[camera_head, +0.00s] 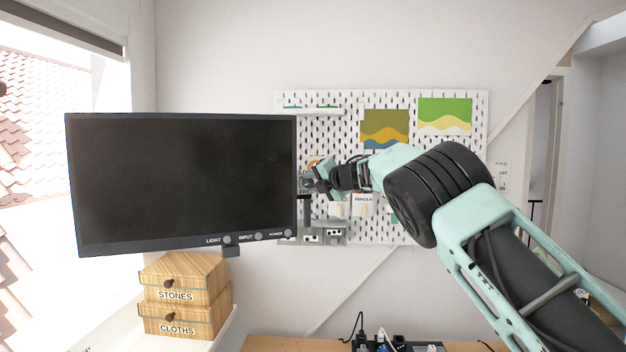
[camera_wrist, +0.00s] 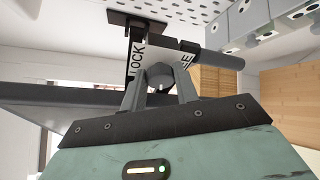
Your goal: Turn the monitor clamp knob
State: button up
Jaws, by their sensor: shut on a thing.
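The monitor (camera_head: 185,180) has a dark screen and hangs at the left of the head view. Its dark slab also shows at the left of the wrist view (camera_wrist: 60,94). The grey clamp knob (camera_wrist: 160,76) sits in front of a pale plate (camera_wrist: 138,60) lettered "LOCK", with a second, partly covered word at its right. My gripper (camera_wrist: 160,84) is shut on the knob, with one finger on each side. In the head view my gripper (camera_head: 318,180) is beside the monitor's right edge, in front of the pegboard. The knob is hard to make out there.
A white pegboard (camera_head: 475,190) with pictures and holders is on the wall behind. Wooden boxes labelled "STONES" (camera_head: 185,280) and "CLOTHS" (camera_head: 185,320) stand below the monitor. A grey socket strip (camera_head: 322,236) is below the gripper. Cables and small items lie on the desk (camera_head: 290,343).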

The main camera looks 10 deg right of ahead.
jog(key=shift+a+n+h+p, duration=0.1)
jog(key=shift+n+h+p, duration=0.45)
jog(key=shift+n, duration=0.45)
jog(key=o, duration=0.7)
jog(key=b+v, duration=0.6)
jog(key=v, duration=1.1)
jog(key=shift+r, duration=0.35)
jog(key=shift+s, duration=0.15)
